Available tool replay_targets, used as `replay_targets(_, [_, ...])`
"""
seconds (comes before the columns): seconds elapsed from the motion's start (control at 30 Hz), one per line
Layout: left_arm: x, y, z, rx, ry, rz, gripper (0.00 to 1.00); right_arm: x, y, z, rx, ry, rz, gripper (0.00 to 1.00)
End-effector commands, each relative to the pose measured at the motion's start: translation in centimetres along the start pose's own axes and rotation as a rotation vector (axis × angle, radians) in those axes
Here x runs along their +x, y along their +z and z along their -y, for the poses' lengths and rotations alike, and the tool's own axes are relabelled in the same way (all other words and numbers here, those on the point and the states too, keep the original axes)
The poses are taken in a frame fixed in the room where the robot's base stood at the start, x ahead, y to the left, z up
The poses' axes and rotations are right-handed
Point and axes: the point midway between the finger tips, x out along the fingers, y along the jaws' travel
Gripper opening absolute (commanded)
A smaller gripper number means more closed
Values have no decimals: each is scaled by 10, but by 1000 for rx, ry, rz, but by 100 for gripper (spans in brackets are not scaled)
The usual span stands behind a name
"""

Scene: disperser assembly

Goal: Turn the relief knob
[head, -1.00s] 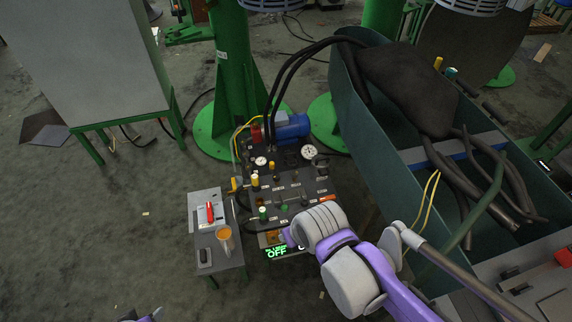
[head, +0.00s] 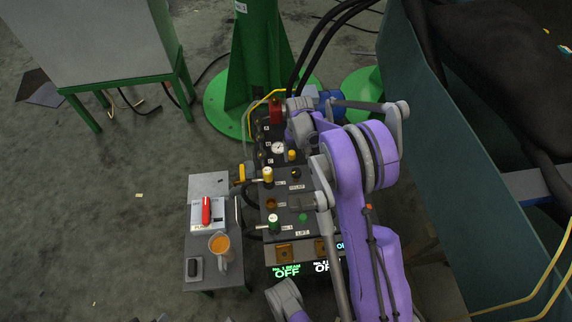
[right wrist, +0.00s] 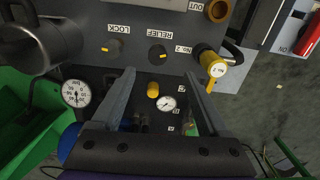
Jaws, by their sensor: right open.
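The relief knob (right wrist: 156,52) is a small dark round knob with a yellow mark, beside the RELIEF label in the right wrist view. It also shows on the panel in the head view (head: 295,173), by its small label. My right gripper (right wrist: 160,74) is open, its two fingers spread on either side of the knob in the picture and pointing toward the panel. Nothing is between the fingers that I can see gripped; contact with the knob is not visible. In the head view my right gripper (head: 300,128) is over the far part of the panel, partly hidden by its arm.
The LOCK knob (right wrist: 112,47) is next to the relief knob. A yellow-handled valve (right wrist: 213,66), a yellow knob (right wrist: 153,90) and gauges (right wrist: 76,93) are close to the fingers. A dark green bin wall (head: 450,130) stands right.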

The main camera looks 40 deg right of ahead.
Motion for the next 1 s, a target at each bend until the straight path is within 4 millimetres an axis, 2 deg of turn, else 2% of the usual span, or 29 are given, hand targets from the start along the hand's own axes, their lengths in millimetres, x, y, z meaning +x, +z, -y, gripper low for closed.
replay_targets(0.03, [5, 1, 0, 0, 0, 1, 50, 10, -4, -4, 7, 1, 6, 78])
replay_targets(0.27, [10, 3, 0, 0, 0, 3, 50, 33, -6, -7, 13, 1, 11, 78])
replay_targets(0.5, [23, 5, 0, 0, 0, 5, 50, 79, -5, -6, 12, 0, 10, 78])
replay_targets(0.7, [30, 7, 0, 0, 0, 6, 50, 109, -5, -6, 12, 0, 10, 78])
replay_targets(0.83, [32, 7, 0, 0, 0, 6, 50, 119, -5, -6, 12, 0, 10, 78])
replay_targets(1.0, [32, 7, 0, 0, 0, 6, 50, 122, -4, -6, 12, 0, 10, 78])
